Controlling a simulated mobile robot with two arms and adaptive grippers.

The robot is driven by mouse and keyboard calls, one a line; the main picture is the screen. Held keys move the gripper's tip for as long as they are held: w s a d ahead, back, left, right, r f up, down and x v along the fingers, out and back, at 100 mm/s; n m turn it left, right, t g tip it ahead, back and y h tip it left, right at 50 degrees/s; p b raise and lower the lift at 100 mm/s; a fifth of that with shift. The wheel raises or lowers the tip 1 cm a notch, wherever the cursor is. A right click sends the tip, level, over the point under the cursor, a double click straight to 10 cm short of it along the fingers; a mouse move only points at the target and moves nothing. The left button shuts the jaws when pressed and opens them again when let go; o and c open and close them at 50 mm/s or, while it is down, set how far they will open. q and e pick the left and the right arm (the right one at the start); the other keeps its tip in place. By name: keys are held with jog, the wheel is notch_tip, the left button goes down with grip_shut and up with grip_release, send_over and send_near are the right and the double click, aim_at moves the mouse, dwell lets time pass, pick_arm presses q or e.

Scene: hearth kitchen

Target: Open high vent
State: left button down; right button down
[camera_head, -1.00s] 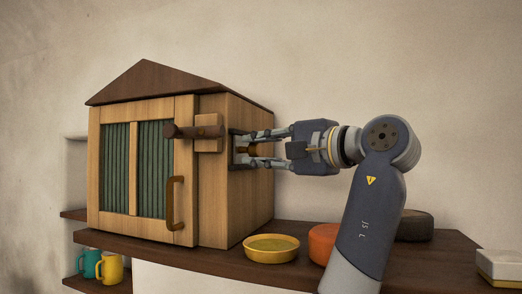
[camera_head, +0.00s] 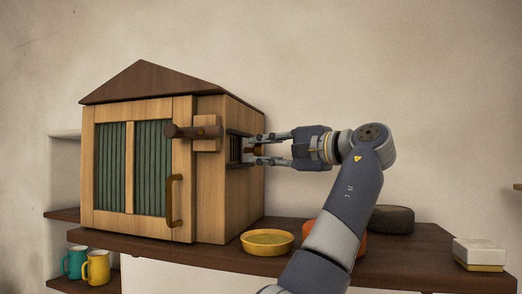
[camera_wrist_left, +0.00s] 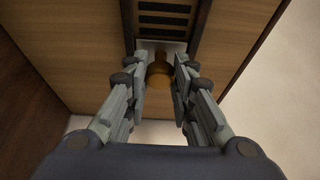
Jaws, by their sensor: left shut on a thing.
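The wooden house-shaped cabinet (camera_head: 210,200) stands on a shelf, and its high vent (camera_head: 235,148) is on its right side wall. The vent shows dark slots in a dark frame, also at the top of the left wrist view (camera_wrist_left: 165,15). A pale slider plate (camera_wrist_left: 149,47) with a round brown knob (camera_wrist_left: 159,76) lies beside the slots. My left gripper (camera_head: 260,150) reaches the vent from the right. In the left wrist view its fingers (camera_wrist_left: 161,72) are shut on the knob. My right gripper is not in view.
The cabinet front has a green slatted door, a wooden latch (camera_head: 195,131) and a handle (camera_head: 175,201). A yellow bowl (camera_head: 267,242), an orange item (camera_head: 362,247), a dark round item (camera_head: 391,219) and a white-topped box (camera_head: 479,253) stand on the shelf. Two mugs (camera_head: 97,266) are below left.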

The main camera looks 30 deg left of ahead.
pick_arm(q)
jog(key=shift+r, duration=0.15)
jog(key=c, duration=1.5)
grip_release()
jog(key=shift+o, duration=0.8)
jog(key=shift+w, duration=0.25)
jog(key=s+d, duration=0.2)
jog(key=d, duration=0.9)
jog(key=shift+d, duration=0.3)
jog(key=shift+d, duration=0.15)
